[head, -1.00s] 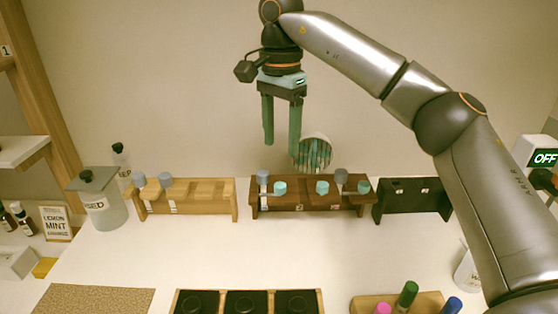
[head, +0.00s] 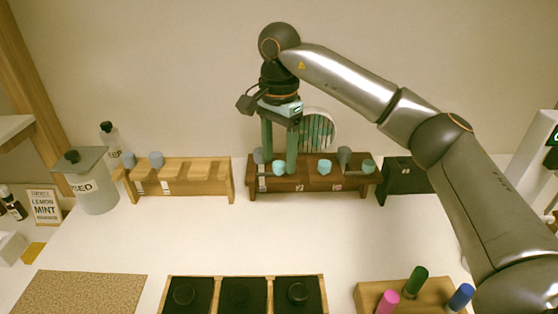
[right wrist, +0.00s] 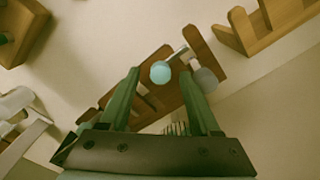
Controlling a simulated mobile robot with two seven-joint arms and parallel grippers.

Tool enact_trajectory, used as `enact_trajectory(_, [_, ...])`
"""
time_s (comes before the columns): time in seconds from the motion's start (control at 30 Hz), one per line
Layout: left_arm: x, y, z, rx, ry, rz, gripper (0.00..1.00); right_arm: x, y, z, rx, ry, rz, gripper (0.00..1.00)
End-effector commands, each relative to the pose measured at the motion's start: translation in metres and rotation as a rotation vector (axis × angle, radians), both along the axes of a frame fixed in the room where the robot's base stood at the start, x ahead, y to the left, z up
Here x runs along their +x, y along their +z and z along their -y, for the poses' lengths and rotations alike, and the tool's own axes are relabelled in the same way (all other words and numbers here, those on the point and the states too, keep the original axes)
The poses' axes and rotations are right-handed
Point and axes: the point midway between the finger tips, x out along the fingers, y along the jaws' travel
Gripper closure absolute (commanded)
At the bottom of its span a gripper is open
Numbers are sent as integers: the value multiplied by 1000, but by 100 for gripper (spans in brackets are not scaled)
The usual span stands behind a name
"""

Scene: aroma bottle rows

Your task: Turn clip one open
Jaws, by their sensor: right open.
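The dark brown rack (head: 315,184) stands at the back of the table with several grey and teal knobs along it and small pale labels on its front. The leftmost teal knob (head: 279,169) is between the two fingers of my right gripper (head: 279,171), which is open and pointing down. The right wrist view shows this round teal knob (right wrist: 160,72) between the spread fingertips (right wrist: 159,75), with a gap visible on each side. A grey knob (right wrist: 206,79) is just right of the right finger. The label text is too small to read surely. My left gripper is not in view.
A light wooden rack (head: 205,185) stands left of the brown rack and a black rack (head: 400,182) stands right. A round striped object (head: 318,128) is behind. Dark trays (head: 243,296) and a block with coloured caps (head: 372,291) are at the front. The middle table is clear.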

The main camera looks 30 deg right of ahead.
Motion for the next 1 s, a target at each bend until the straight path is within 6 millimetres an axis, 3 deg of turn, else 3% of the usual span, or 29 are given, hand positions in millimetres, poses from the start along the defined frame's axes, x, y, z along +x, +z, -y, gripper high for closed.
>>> enact_trajectory(0.13, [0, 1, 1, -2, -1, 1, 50, 0, -11, 0, 0, 0, -1, 36])
enact_trajectory(0.43, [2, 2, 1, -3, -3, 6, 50, 0, -12, 0, 0, 0, 0, 36])
enact_trajectory(1.0, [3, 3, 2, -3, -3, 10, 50, 0, -12, 0, 1, 1, -1, 100])
